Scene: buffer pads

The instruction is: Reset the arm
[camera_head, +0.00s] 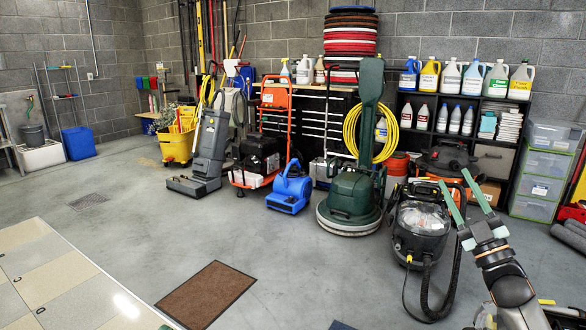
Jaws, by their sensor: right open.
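My right arm comes in from the lower right corner. Its gripper (454,178) points up and to the left, with two pale green fingers spread apart. Nothing shows between the fingers. In the picture the gripper overlaps the area of the black vacuum (420,232) and the shelf behind it; I cannot tell how far apart they are. My left gripper is not in view. A stack of round floor pads (350,38), red, black and white, stands against the back wall, far from the gripper.
A green floor buffer (353,196), a blue blower (290,188) and a yellow mop bucket (178,144) stand along the back. Black shelves (462,99) hold bottles. A brown mat (206,295) lies in front, beside a pale tiled surface (50,280). The middle floor is clear.

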